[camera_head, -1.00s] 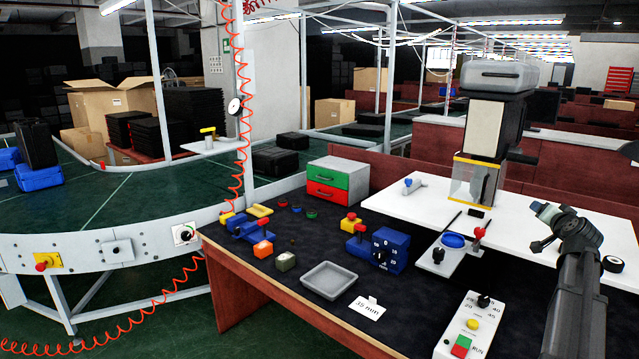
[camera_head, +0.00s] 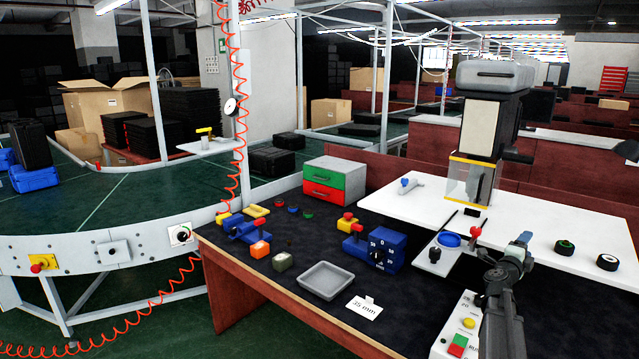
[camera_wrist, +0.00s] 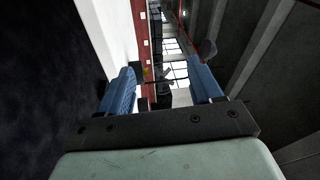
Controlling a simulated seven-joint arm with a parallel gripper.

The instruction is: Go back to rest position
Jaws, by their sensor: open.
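My gripper (camera_head: 524,241) is at the right of the head view, raised above the workbench beside the control box with the coloured buttons. In the wrist view my gripper (camera_wrist: 160,88) shows two blue fingers spread apart with nothing between them. The wrist view looks past the fingers along a white surface toward the far hall, with the picture turned on its side. My arm hides part of the control box.
A dark bench holds a grey tray (camera_head: 325,281), a blue dial box (camera_head: 385,250), a red-and-green drawer unit (camera_head: 335,185) and a control box (camera_head: 457,335). A machine (camera_head: 490,130) stands on the white table (camera_head: 425,205). The curved conveyor (camera_head: 100,215) is at left.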

